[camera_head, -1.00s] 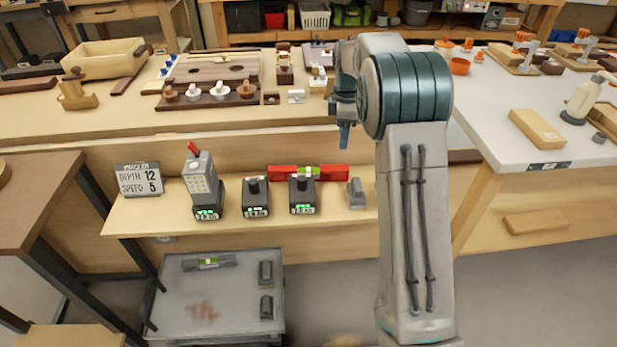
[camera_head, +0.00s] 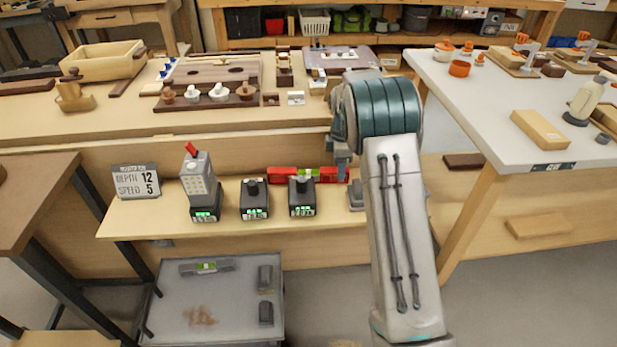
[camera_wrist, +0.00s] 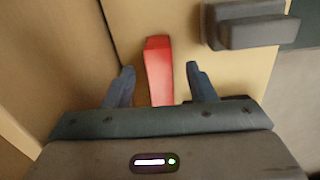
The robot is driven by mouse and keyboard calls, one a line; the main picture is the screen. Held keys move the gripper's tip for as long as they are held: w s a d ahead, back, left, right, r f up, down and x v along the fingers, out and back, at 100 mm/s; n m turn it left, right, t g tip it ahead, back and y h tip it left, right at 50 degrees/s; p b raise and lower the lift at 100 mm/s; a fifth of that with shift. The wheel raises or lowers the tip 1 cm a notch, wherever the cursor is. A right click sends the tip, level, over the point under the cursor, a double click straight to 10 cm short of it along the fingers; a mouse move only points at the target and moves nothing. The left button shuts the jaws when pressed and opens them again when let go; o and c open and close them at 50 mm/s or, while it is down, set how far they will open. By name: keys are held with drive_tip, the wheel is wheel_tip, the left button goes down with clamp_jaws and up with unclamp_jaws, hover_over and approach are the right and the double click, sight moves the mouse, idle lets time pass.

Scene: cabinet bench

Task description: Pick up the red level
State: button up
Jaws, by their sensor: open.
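The red level (camera_head: 285,174) lies on the lower wooden shelf, behind the black battery blocks, with a green-yellow vial at its middle. In the wrist view one red end of the level (camera_wrist: 158,68) shows between the fingers, and the rest is hidden by my gripper body. My gripper (camera_wrist: 160,85) is open, one finger on each side of the red end, with gaps on both sides. I cannot tell its height above the level. In the head view my gripper (camera_head: 341,170) is at the level's right end, partly hidden by my arm.
A grey block (camera_head: 356,196) sits right beside the gripper; it also shows in the wrist view (camera_wrist: 248,25). Two black batteries (camera_head: 302,196) and a grey tool (camera_head: 199,185) stand in front and left. The bench edge (camera_head: 180,140) overhangs behind. A grey cart (camera_head: 225,300) stands below.

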wheel_tip(320, 180, down, 3)
drive_tip(key=shift+f, duration=0.1)
drive_tip(key=shift+c, duration=0.3)
drive_tip(key=c, duration=1)
clamp_jaws()
drive_tip(key=shift+r, duration=0.2)
